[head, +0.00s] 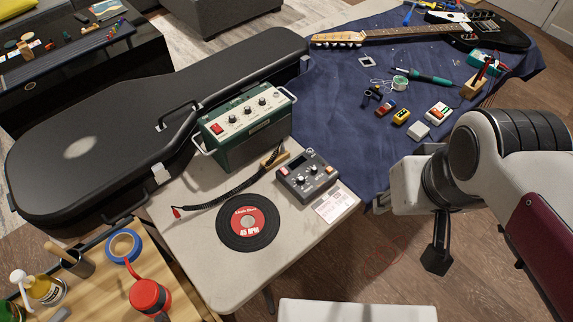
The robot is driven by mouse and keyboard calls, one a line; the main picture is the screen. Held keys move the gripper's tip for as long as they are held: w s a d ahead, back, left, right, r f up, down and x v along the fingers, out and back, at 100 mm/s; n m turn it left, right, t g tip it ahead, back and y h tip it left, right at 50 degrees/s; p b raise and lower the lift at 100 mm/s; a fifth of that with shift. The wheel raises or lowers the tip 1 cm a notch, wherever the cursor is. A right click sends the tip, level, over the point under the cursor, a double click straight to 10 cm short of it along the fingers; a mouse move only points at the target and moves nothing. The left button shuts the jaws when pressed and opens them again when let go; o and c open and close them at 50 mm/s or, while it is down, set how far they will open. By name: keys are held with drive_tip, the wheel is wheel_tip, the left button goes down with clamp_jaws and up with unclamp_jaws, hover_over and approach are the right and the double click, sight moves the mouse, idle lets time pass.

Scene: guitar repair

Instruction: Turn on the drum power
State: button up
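A small dark grey box with knobs and buttons (308,178), which looks like the drum machine, sits on the pale table, right of the green amplifier. A small red part shows at its left corner; whether it is a power switch, and its state, is too small to tell. My gripper (437,258) is at the right, below my white wrist, with a dark finger part hanging over the floor beyond the table edge. It is well apart from the grey box. Most of the gripper is hidden by the wrist, and its opening cannot be seen.
A green amplifier (246,123) with a red switch stands behind the box. A black record (247,223), a coiled cable (222,199) and a paper card (336,206) lie nearby. A guitar case (150,120) fills the left. Small pedals (401,117) lie on the blue cloth (335,110).

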drive_tip(key=w+a+f+n+g, duration=0.3)
drive_tip(key=w+a+f, duration=0.4)
drive_tip(key=w, duration=0.3)
drive_tip(key=n, duration=0.5)
hover_over(286, 173)
wheel_tip(286, 173, down, 12)
drive_tip(key=shift+g, duration=0.4)
drive_tip(key=shift+r, duration=0.1)
drive_tip(key=shift+f, duration=0.2)
drive_tip(key=shift+f, duration=3.75)
clamp_jaws()
